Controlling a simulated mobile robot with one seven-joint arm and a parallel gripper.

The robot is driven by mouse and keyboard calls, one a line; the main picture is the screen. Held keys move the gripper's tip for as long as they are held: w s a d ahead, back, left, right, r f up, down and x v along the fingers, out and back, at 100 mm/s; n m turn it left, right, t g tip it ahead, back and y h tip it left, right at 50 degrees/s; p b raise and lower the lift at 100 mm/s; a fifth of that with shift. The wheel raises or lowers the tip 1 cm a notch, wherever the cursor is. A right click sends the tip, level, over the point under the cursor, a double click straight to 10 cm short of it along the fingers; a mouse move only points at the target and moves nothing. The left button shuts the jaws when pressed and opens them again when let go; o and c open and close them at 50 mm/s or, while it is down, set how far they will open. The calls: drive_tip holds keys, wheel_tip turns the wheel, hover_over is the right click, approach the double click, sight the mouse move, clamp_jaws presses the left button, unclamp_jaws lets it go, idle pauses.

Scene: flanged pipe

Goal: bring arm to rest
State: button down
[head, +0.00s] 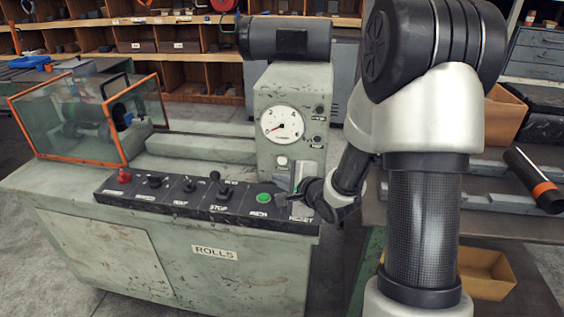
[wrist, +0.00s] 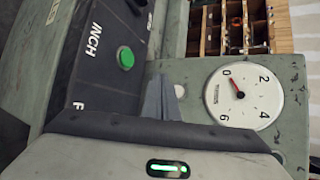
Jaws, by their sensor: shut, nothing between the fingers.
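My arm reaches down the right side of the head view. My gripper (head: 296,193) is at the right end of the black control panel (head: 190,203), close to the green button (head: 264,198) and the RESET label. In the wrist view the grey fingers (wrist: 162,98) are together with nothing between them. The green INCH button (wrist: 125,57) is up and left of the fingertips, apart from them in that picture. The white dial gauge (wrist: 243,94) is to their right, its red needle near 0. I cannot tell whether the fingers touch the panel.
The green machine's gauge column (head: 293,100) rises behind my gripper. Levers and a red knob (head: 124,176) line the panel to the left. An orange-framed guard (head: 127,120) stands at the far left. A bench with a dark cylinder (head: 533,180) and a yellow bin (head: 488,275) are at right.

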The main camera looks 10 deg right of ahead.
drive_tip(key=shift+r, duration=0.1)
idle(0.3)
drive_tip(key=s+d+r+n+g+h, duration=0.2)
drive_tip(key=s+d+r+n+h, duration=0.25)
drive_tip(key=s+r+n, duration=0.45)
drive_tip(key=s+a+r+n+g+p, duration=0.1)
drive_tip(key=s+a+r+n+g, duration=0.15)
drive_tip(key=s, duration=0.45)
drive_tip(key=s+a+r+n+g, duration=0.1)
drive_tip(key=s+r+n, duration=0.25)
drive_tip(key=s, duration=0.45)
drive_tip(key=s+a+r+n+g+p, duration=0.1)
drive_tip(key=s+r+n, duration=0.15)
drive_tip(key=s, duration=0.45)
wheel_tip(320, 180, up, 18)
drive_tip(key=p, duration=1.7)
drive_tip(key=shift+w+f+n+y+p, duration=0.2)
drive_tip(key=shift+n+y+p, duration=0.15)
drive_tip(key=shift+a, duration=0.1)
